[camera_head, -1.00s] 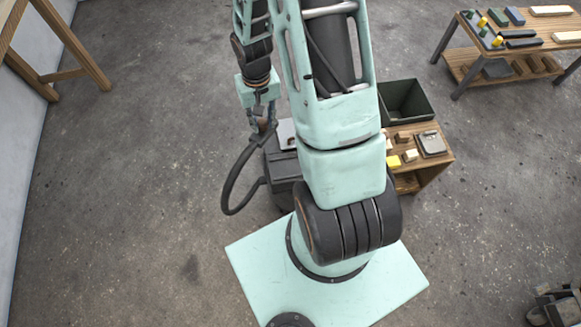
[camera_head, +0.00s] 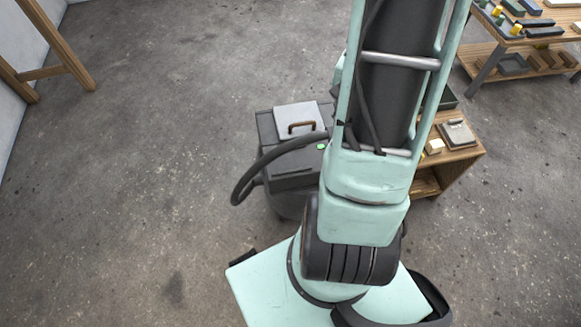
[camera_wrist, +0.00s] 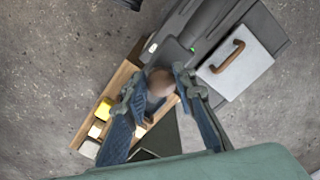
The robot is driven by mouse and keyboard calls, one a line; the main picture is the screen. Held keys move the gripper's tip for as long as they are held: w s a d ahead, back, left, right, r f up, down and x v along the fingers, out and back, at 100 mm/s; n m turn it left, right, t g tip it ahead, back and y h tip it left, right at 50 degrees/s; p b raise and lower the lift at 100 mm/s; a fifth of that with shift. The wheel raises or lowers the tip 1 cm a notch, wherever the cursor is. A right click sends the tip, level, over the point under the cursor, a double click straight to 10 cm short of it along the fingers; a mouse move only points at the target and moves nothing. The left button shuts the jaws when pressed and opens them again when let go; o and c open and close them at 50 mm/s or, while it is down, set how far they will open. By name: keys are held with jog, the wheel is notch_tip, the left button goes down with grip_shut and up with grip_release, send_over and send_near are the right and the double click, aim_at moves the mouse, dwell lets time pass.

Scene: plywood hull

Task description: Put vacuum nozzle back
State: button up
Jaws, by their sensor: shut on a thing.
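The vacuum (camera_head: 290,150) is a dark grey box on the floor, with a light grey lid, a brown handle and a green light; it also shows at the upper right of the wrist view (camera_wrist: 202,28). Its black hose (camera_head: 248,178) loops out at the left and runs right until my arm hides it. In the wrist view my gripper (camera_wrist: 158,82) is shut on the vacuum nozzle (camera_wrist: 160,83), whose rounded brownish end shows between the fingers. The gripper is seen beside the vacuum; their gap in height is unclear. In the head view my arm hides gripper and nozzle.
A low wooden bench (camera_head: 465,160) with blocks and a grey item stands right of the vacuum; a dark bin (camera_head: 447,98) is partly hidden behind my arm. Another workbench (camera_head: 545,45) stands at the far right.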

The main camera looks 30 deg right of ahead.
jog(key=shift+s+d+f, duration=0.15)
jog(key=shift+s+f, duration=0.05)
jog(key=shift+f, duration=0.05)
jog(key=shift+w+a+f+b, duration=0.85)
jog(key=shift+w+a+f, duration=0.35)
jog(key=shift+a+f, duration=0.85)
jog(key=shift+w+a+f+b, duration=0.9)
jog(key=shift+w+a+f, duration=0.25)
jog(key=shift+a+f, duration=0.9)
jog(key=shift+w+a+f+b, duration=0.85)
jog(key=shift+w+a+f, duration=0.35)
jog(key=shift+a+f, duration=0.85)
jog(key=shift+d+f, duration=0.25)
jog(key=shift+f, duration=0.1)
jog(key=shift+f, duration=0.15)
jog(key=o, duration=1.1)
